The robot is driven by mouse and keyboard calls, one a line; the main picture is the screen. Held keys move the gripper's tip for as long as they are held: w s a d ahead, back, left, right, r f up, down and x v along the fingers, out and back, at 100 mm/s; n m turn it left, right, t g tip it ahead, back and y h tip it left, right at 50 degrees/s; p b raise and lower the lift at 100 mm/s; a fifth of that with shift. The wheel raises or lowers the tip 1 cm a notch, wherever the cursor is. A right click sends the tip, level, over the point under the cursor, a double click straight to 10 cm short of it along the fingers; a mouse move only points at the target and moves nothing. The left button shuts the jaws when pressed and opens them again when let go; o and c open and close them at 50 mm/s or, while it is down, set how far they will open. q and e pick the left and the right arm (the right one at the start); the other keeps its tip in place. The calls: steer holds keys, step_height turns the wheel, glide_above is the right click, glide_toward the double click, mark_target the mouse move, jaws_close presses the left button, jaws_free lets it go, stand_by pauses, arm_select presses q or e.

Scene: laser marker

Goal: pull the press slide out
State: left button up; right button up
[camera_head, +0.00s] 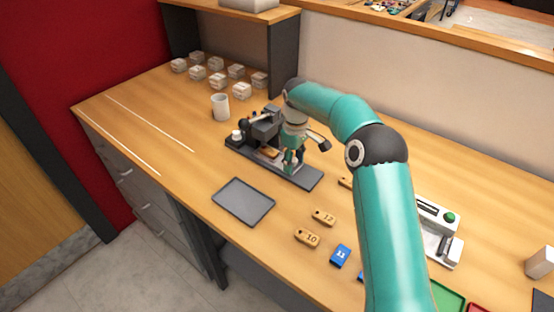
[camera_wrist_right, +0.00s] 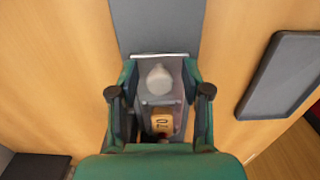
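The dark press (camera_head: 262,130) stands on a long grey base plate (camera_head: 305,178) on the wooden bench. Its slide (camera_wrist_right: 147,103) shows in the right wrist view as a grey plate with a pale rounded knob (camera_wrist_right: 160,80) at one end. A wooden tag (camera_wrist_right: 162,122) with a number lies on it; the tag also shows in the head view (camera_head: 269,152). My right gripper (camera_head: 292,165) points down over the base plate. In the wrist view its fingers (camera_wrist_right: 160,95) stand apart on both sides of the knob, with gaps visible. My left gripper is out of view.
A grey tray (camera_head: 243,201) lies in front of the press. Wooden tags (camera_head: 307,238) and a blue tag (camera_head: 340,255) lie to its right. A white cup (camera_head: 220,107) and several pale blocks (camera_head: 217,81) stand behind. A white device (camera_head: 440,232) is right of my arm.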

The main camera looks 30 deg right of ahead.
mark_target(315, 180)
steer(key=c, duration=0.6)
steer(key=shift+s+d+f+b, duration=0.15)
steer(key=shift+s+f+b, duration=0.05)
steer(key=shift+s+b, duration=0.3)
steer(key=shift+s+d+b, duration=0.25)
steer(key=shift+s+b, duration=0.4)
steer(key=shift+s, duration=0.05)
steer(key=shift+s+d+b, duration=0.3)
steer(key=shift+s+b, duration=0.2)
steer(key=shift+s, duration=0.25)
steer(key=shift+s+d+b, duration=0.3)
steer(key=shift+s+b, duration=0.2)
steer(key=shift+s, duration=0.3)
steer(key=shift+s+d+b, duration=0.3)
steer(key=shift+s+b, duration=0.2)
steer(key=shift+s, duration=0.25)
steer(key=o, duration=0.9)
steer(key=shift+w, duration=0.15)
steer(key=shift+r, duration=0.2)
step_height(315, 180, up, 7)
steer(key=p, duration=0.7)
steer(key=shift+r, duration=0.1)
